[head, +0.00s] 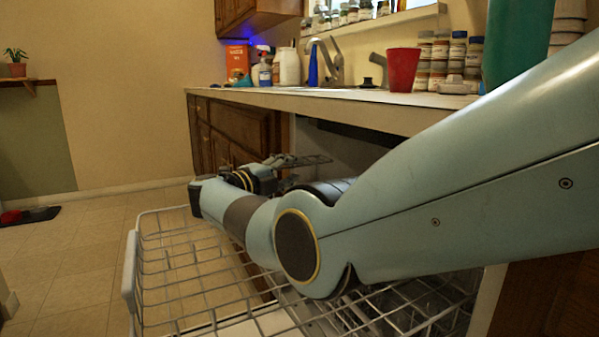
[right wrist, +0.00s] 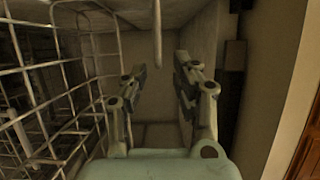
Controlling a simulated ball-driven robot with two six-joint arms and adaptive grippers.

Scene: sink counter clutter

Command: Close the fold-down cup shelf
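My right arm reaches across from the right in the head view. The right gripper (head: 283,162) is beyond my wrist, over the pulled-out dishwasher rack (head: 185,262). A small wire grid (head: 318,159), which looks like the fold-down cup shelf, sticks out flat beside the fingers. I cannot tell whether they touch. In the right wrist view the two fingers of the right gripper (right wrist: 162,82) stand apart with nothing between them. A rounded wire end (right wrist: 157,35) hangs beyond the fingertips. My left gripper is not in view.
The counter edge (head: 300,100) runs above the opening. A red cup (head: 403,70) and several jars (head: 440,60) stand on it. In the right wrist view, wire rack bars (right wrist: 75,85) are close on the left, and a pale wall (right wrist: 260,90) is on the right.

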